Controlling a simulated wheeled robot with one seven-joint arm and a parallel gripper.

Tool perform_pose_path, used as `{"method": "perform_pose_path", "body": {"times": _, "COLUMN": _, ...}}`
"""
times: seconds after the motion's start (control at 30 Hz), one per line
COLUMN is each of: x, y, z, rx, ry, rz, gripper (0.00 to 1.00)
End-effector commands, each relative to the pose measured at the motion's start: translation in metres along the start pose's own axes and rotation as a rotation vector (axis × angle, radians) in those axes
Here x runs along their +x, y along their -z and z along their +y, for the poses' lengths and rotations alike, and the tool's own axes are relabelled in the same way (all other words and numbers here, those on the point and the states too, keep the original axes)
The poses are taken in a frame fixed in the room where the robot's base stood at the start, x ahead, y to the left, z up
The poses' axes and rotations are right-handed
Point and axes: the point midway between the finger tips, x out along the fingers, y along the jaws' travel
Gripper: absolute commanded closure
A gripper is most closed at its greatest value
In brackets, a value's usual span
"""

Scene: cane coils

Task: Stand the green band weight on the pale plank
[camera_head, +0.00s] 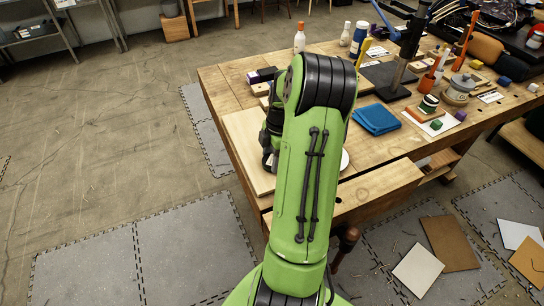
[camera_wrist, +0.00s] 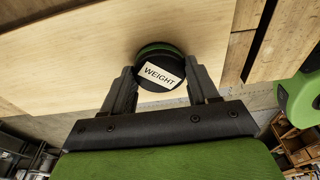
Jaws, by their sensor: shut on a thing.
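The green band weight (camera_wrist: 160,70) is a dark round piece with a green band and a white label reading WEIGHT. My gripper (camera_wrist: 163,82) is shut on it, one finger at each side, in the wrist view. The pale plank (camera_wrist: 80,55) lies right behind the weight there; I cannot tell whether they touch. In the head view the pale plank (camera_head: 245,140) lies at the table's left end. My gripper (camera_head: 267,160) is over its right part, mostly behind my green arm, and the weight is hidden.
A blue cloth (camera_head: 376,119) lies on the wooden table (camera_head: 225,78) right of my arm. The plank's left part is clear.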

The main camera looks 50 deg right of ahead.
Motion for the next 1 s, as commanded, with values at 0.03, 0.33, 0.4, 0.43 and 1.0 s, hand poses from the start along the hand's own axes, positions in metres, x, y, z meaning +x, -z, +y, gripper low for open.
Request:
{"method": "perform_pose_path", "body": {"times": 0.03, "x": -0.001, "y": 0.0, "z": 0.0, "rx": -0.001, "ry": -0.001, "rz": 0.0, "gripper": 0.98}}
{"method": "perform_pose_path", "body": {"times": 0.33, "x": 0.002, "y": 0.0, "z": 0.0, "rx": -0.001, "ry": 0.0, "rz": 0.0, "gripper": 0.15}}
{"method": "perform_pose_path", "body": {"times": 0.4, "x": 0.002, "y": 0.0, "z": 0.0, "rx": 0.0, "ry": 0.0, "rz": 0.0, "gripper": 0.15}}
{"method": "perform_pose_path", "body": {"times": 0.43, "x": 0.002, "y": 0.0, "z": 0.0, "rx": 0.0, "ry": 0.0, "rz": 0.0, "gripper": 0.15}}
{"method": "perform_pose_path", "body": {"times": 1.0, "x": -0.091, "y": 0.001, "z": 0.001, "rx": -0.001, "ry": -0.004, "rz": -0.002, "gripper": 0.15}}
